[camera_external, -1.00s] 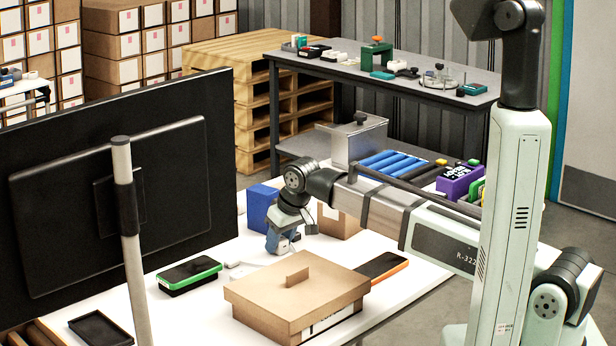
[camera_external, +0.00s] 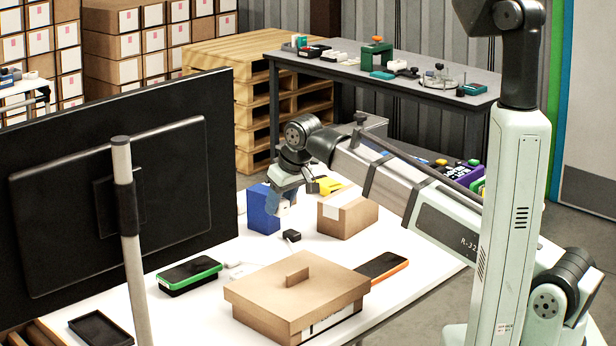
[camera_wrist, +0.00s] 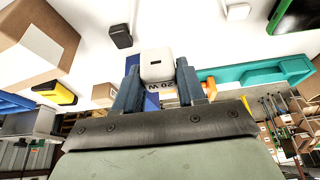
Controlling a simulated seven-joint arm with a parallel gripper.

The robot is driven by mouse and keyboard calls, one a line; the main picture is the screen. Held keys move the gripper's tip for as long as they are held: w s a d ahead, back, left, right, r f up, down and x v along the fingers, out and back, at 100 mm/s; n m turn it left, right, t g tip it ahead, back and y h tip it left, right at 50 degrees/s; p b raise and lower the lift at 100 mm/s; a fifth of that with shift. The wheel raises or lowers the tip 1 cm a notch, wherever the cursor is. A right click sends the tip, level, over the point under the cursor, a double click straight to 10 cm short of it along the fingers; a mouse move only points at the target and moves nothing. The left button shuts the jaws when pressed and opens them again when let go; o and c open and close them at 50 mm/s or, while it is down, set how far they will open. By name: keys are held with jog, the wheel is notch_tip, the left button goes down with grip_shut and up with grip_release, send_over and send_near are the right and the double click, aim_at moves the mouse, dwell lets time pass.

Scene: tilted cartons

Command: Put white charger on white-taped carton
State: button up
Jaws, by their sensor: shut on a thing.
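My gripper (camera_wrist: 156,82) is shut on the white charger (camera_wrist: 158,62), a small rounded white block held between the fingertips in the wrist view.
A black charger (camera_external: 292,235) lies in front of the small carton. A blue box (camera_external: 259,210) stands behind my gripper. A larger lidded carton (camera_external: 290,292), a green-edged phone (camera_external: 190,272) and an orange-edged phone (camera_external: 382,266) lie nearer. The monitor (camera_external: 90,190) blocks the left.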

jog(key=w+d+r+m+h, duration=0.1)
jog(key=w+d+r+m, duration=0.3)
jog(key=w+d, duration=0.8)
notch_tip(320, 180, up, 4)
send_over(344, 194)
jog(key=shift+s+d+n+y, duration=0.5)
jog(key=shift+s+d+n, duration=0.1)
jog(key=shift+n, duration=1.4)
jog(key=shift+f, duration=4.45)
jog(key=shift+f, duration=0.15)
jog(key=o, duration=1.1)
jog(key=v, duration=1.2)
jog(key=shift+w+a, duration=0.1)
jog(key=shift+w, duration=0.05)
